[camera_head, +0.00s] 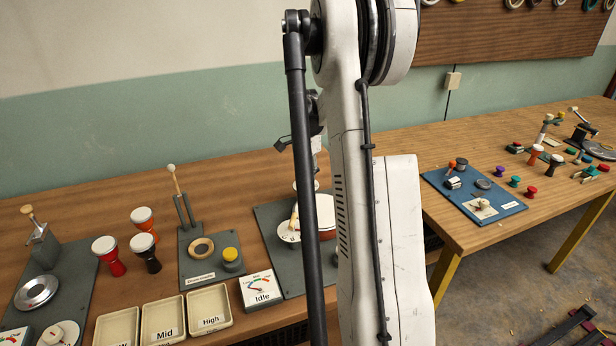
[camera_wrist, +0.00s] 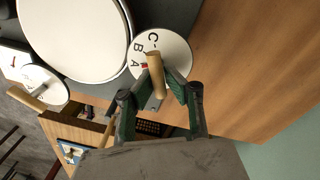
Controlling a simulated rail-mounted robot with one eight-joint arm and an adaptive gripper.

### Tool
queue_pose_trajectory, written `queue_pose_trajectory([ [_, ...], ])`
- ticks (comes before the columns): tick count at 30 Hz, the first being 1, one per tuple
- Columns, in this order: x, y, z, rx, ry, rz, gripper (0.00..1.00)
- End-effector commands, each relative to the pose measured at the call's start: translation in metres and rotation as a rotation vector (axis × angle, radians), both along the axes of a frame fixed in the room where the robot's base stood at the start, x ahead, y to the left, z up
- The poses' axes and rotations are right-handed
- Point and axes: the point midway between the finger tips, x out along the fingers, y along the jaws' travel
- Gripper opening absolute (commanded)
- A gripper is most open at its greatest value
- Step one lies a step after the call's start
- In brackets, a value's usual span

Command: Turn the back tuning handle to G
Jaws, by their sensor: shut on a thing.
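In the wrist view, a white dial (camera_wrist: 177,47) with letters C, B and A showing carries a wooden handle (camera_wrist: 155,68). It lies nearer the wall, so it looks like the back one. My gripper (camera_wrist: 158,96) is shut on this handle, with green fingers on either side. A small red mark shows beside the handle, near the A. The rest of the lettering, including any G, is hidden. A second white dial (camera_wrist: 50,82) with a wooden handle (camera_wrist: 27,98) sits across the large white drumhead (camera_wrist: 75,35).
A meter reading Idle (camera_head: 262,291) stands by the station board (camera_head: 270,215). Trays (camera_head: 209,306), small goblet drums (camera_head: 143,219) and a board with a mallet (camera_head: 176,185) lie left. A blue board (camera_head: 497,213) is on the right table. Bare wood (camera_wrist: 235,75) adjoins the gripped dial.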

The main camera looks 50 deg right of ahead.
Motion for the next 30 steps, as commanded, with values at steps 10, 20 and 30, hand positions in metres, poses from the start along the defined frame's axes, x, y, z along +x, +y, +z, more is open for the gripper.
queue_pose_trajectory([
  [10, 0.0011, 0.0007, -0.0015, 0.002, 0.004, 0.267, 0.0],
  [20, 0.0031, 0.0011, -0.0007, 0.001, 0.004, 0.486, 0.0],
  [30, 0.0038, 0.0014, -0.0002, 0.001, 0.004, 0.585, 0.0],
])
